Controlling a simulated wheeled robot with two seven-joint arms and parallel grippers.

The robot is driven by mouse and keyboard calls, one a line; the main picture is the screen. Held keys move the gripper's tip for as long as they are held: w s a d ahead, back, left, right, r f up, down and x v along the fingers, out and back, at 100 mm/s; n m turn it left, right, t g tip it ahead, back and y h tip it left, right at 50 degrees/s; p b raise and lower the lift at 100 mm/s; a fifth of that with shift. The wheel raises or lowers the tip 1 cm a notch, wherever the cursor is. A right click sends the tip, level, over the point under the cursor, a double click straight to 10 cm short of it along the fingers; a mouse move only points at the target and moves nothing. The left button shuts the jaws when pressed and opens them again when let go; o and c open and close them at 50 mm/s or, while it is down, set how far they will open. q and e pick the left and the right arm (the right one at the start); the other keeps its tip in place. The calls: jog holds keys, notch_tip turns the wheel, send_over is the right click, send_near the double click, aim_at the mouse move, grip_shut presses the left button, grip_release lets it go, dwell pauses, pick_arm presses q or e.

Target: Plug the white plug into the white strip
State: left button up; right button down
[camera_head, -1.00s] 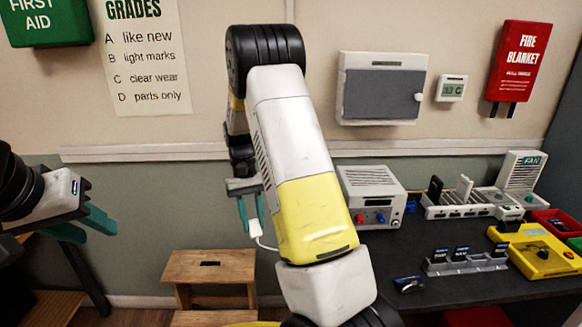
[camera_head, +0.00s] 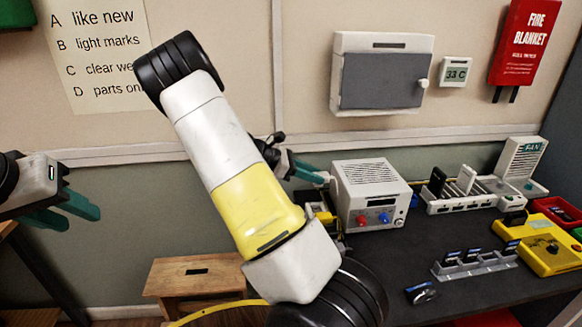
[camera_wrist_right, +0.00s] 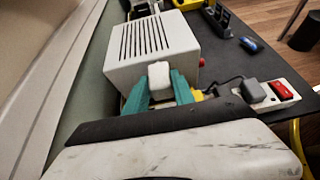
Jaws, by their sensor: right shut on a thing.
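My right gripper (camera_wrist_right: 160,90) is shut on the white plug (camera_wrist_right: 158,74), which shows between its teal fingertips in the right wrist view. In the head view, my right gripper (camera_head: 306,172) points right, with the plug (camera_head: 322,177) at its tips, beside the grey power supply box. The white strip (camera_wrist_right: 279,104) lies to the right of the gripper in the wrist view, with a grey plug (camera_wrist_right: 254,90) and a red switch (camera_wrist_right: 284,90) on it. My right arm hides most of the strip's area in the head view. My left gripper (camera_head: 62,210) is open and empty at far left.
The power supply box (camera_head: 370,195) stands close to the plug. A yellow item (camera_head: 322,214) shows beside the box. A slotted rack (camera_head: 465,195), a card holder (camera_head: 475,264) and a yellow device (camera_head: 540,248) are on the dark table (camera_head: 385,256). A wooden stool (camera_head: 195,278) stands left.

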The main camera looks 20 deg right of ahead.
jog(key=shift+d, duration=0.15)
jog(key=shift+f, duration=0.2)
send_over(311, 209)
jog(key=shift+s+d+f, duration=0.1)
jog(key=shift+d+f, duration=0.05)
jog(key=shift+f, duration=3.65)
jog(key=shift+f, duration=1.5)
jog(key=c, duration=1)
grip_release()
jog(key=shift+o, duration=0.2)
jog(key=v, duration=0.8)
jog(key=shift+s, duration=0.2)
